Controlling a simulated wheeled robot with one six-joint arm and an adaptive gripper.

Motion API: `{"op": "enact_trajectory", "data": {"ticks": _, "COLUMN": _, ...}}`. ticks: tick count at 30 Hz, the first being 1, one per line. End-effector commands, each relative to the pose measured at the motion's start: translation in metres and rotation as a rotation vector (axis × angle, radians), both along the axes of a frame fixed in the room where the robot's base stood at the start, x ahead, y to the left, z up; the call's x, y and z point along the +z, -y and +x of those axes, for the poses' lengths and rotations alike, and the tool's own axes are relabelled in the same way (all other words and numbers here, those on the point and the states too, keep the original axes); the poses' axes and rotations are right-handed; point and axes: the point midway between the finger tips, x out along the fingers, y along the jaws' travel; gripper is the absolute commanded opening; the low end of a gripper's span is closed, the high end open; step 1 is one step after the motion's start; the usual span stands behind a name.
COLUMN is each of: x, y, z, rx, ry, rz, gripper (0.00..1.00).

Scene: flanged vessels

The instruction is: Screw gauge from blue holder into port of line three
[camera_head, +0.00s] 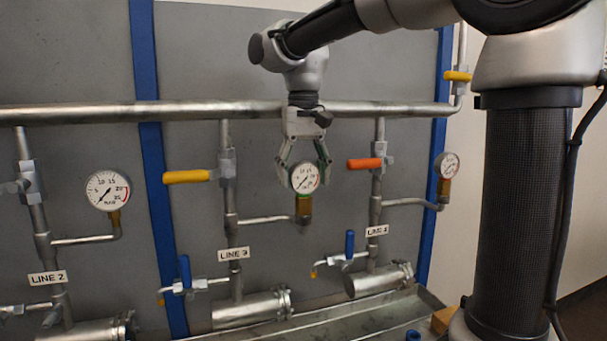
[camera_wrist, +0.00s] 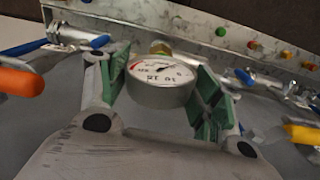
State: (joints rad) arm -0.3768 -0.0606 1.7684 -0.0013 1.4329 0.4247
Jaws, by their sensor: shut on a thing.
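The gauge (camera_head: 305,178), a round white dial with a silver rim, is between the green-padded fingers of my gripper (camera_head: 304,163). My gripper is shut on it and points down. The gauge is upright, directly above the brass port (camera_head: 304,208) at the end of line three's side pipe (camera_head: 265,219). It seems to meet the port, but I cannot tell whether the threads are engaged. The wrist view shows the gauge (camera_wrist: 160,82) between the fingers of my gripper (camera_wrist: 163,88), with brass behind it. The line three label (camera_head: 233,254) is on the pipe. I cannot make out the blue holder surely.
A yellow handle (camera_head: 186,177) is left of my gripper and an orange handle (camera_head: 365,163) is close on its right. A horizontal pipe (camera_head: 220,109) runs behind my arm. Other gauges stand on line two (camera_head: 108,190) and the right-hand line (camera_head: 447,165). A metal tray (camera_head: 350,323) lies below.

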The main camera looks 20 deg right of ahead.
Motion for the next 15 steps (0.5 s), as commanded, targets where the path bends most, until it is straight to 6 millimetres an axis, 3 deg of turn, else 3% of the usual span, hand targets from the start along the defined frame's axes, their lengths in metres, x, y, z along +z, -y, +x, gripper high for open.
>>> {"op": "enact_trajectory", "data": {"ticks": 1, "x": 0.0, "y": 0.0001, "z": -0.0004, "rx": -0.07, "ry": -0.001, "rz": 0.001, "gripper": 0.22}}
{"op": "enact_trajectory", "data": {"ticks": 3, "x": -0.0001, "y": 0.0001, "z": -0.0005, "rx": -0.131, "ry": -0.001, "rz": 0.001, "gripper": 0.04}}
{"op": "enact_trajectory", "data": {"ticks": 8, "x": -0.0002, "y": 0.0001, "z": -0.0006, "rx": -0.148, "ry": -0.002, "rz": 0.001, "gripper": 0.04}}
{"op": "enact_trajectory", "data": {"ticks": 9, "x": -0.0002, "y": 0.0001, "z": -0.0006, "rx": -0.147, "ry": -0.002, "rz": 0.001, "gripper": 0.66}}
{"op": "enact_trajectory", "data": {"ticks": 12, "x": -0.0001, "y": 0.0001, "z": -0.0005, "rx": -0.146, "ry": -0.002, "rz": 0.001, "gripper": 0.84}}
{"op": "enact_trajectory", "data": {"ticks": 15, "x": -0.0001, "y": 0.0001, "z": -0.0005, "rx": -0.145, "ry": -0.002, "rz": 0.001, "gripper": 0.86}}
